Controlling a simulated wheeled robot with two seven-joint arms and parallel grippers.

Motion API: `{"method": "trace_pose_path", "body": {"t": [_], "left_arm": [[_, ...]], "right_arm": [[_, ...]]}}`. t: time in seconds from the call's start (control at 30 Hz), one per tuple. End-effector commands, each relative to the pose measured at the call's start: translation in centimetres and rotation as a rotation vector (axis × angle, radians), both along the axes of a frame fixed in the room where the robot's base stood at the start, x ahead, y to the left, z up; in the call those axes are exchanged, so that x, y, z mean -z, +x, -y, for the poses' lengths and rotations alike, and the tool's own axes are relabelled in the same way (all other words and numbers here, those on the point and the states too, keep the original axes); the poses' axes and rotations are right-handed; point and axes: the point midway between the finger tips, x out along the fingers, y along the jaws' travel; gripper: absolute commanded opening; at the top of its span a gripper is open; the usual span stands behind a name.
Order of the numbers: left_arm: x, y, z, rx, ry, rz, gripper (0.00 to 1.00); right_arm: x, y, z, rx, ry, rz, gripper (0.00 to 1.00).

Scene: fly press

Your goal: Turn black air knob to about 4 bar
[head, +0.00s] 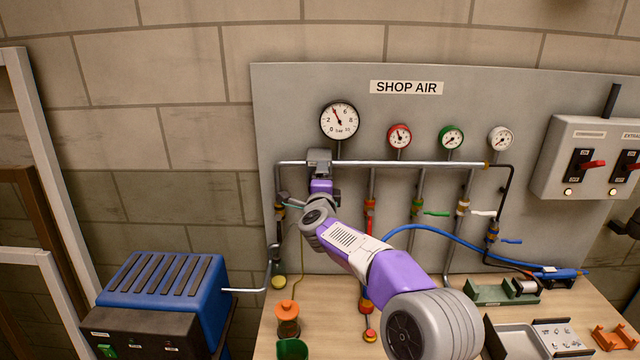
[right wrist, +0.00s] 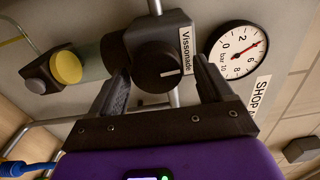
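The black air knob (right wrist: 158,66) sits on a dark regulator block labelled "Vissonade" in the right wrist view. Its white mark points to the right in that view. My right gripper (right wrist: 160,76) has one finger on each side of the knob, with gaps showing, so it looks open. In the head view my right gripper (head: 320,172) is at the regulator (head: 319,156) under the large gauge and hides the knob. The large gauge (head: 339,121) has its red needle near 4, and it also shows in the right wrist view (right wrist: 236,50). My left gripper is not in view.
Small red (head: 399,136), green (head: 452,138) and white (head: 501,138) gauges stand along the pipe, with valves below. A blue hose (head: 430,231) crosses behind my arm. A blue machine (head: 165,290) is at lower left. A switch box (head: 590,155) is at right.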

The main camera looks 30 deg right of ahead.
Motion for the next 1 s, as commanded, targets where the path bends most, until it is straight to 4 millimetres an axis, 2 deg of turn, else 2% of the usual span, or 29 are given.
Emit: {"method": "trace_pose_path", "body": {"t": [0.33,0.73,1.0], "left_arm": [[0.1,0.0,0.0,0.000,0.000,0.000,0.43],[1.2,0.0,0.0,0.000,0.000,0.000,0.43],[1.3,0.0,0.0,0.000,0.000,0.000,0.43]], "right_arm": [[0.1,-0.3,-0.5,-0.006,0.001,-0.002,0.80],[0.1,-5.1,-3.3,-0.005,0.002,-0.001,0.80],[0.1,-6.4,-4.1,-0.003,0.000,-0.002,0.80]]}}
